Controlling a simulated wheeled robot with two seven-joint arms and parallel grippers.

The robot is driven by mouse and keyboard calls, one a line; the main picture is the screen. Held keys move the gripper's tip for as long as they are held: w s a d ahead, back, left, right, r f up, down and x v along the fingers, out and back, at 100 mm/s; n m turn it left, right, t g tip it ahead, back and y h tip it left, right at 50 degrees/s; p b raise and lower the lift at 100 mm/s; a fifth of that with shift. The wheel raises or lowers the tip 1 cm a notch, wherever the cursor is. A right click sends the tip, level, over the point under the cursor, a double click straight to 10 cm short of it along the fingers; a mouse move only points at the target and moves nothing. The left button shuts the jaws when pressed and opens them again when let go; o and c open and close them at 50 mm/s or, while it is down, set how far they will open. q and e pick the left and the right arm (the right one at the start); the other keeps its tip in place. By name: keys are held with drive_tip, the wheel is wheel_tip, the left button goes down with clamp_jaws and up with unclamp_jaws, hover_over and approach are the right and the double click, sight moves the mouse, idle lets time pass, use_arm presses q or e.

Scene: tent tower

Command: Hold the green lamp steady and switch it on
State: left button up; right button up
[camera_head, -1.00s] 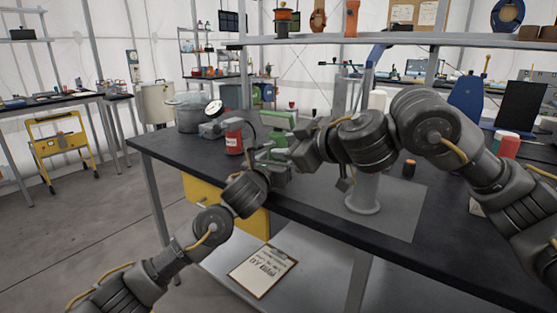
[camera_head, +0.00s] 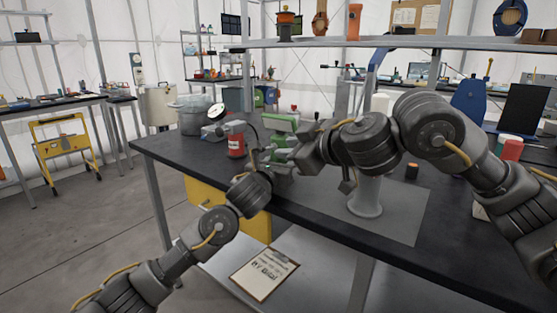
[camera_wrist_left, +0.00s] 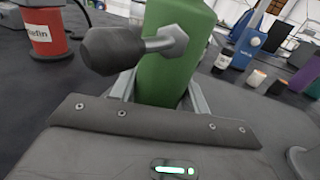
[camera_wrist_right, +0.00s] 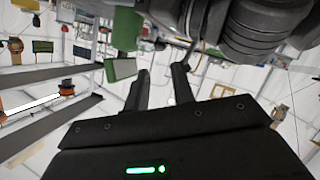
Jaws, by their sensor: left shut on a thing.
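The green lamp (camera_head: 279,121) stands on the dark workbench, partly hidden behind my grippers. In the left wrist view its green body (camera_wrist_left: 178,75) fills the gap between the fingers of my left gripper (camera_wrist_left: 160,90), which is shut on it. A dark rounded knob (camera_wrist_left: 112,48) on a short metal stem sticks out from the green body. My right gripper (camera_wrist_right: 160,80) has its two fingers apart with nothing visible between them. A green block (camera_wrist_right: 121,69), likely part of the lamp, shows just beyond its fingertips. In the head view the right gripper is close beside the lamp.
A red can (camera_head: 236,147) stands left of the lamp on the workbench (camera_head: 168,149), with a grey bin (camera_head: 191,121) behind it. A pale round-footed column (camera_head: 365,197) stands to the right on a grey mat (camera_head: 405,222). A shelf (camera_head: 390,41) crosses above.

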drive_tip(key=shift+n, duration=0.4)
drive_tip(key=r, duration=0.1)
drive_tip(key=a+r, duration=0.1)
drive_tip(key=s+r, duration=0.1)
drive_tip(key=r, duration=0.1)
drive_tip(key=shift+a+r, duration=0.1)
drive_tip(key=shift+a, duration=0.25)
drive_tip(key=c, duration=0.5)
drive_tip(key=shift+h, duration=0.3)
drive_tip(key=a+r, duration=0.1)
drive_tip(key=w+a+r, duration=0.1)
drive_tip(key=r, duration=0.1)
drive_tip(key=shift+a+r, duration=0.2)
drive_tip(key=shift+a, duration=0.15)
clamp_jaws()
drive_tip(key=w+m+g+h, duration=0.1)
drive_tip(key=m, duration=0.1)
drive_tip(key=w+f+m+g+h, duration=0.1)
drive_tip(key=m, duration=0.2)
drive_tip(key=d+f+m+g+h, duration=0.1)
drive_tip(key=m, duration=0.1)
drive_tip(key=shift+w+m, duration=0.4)
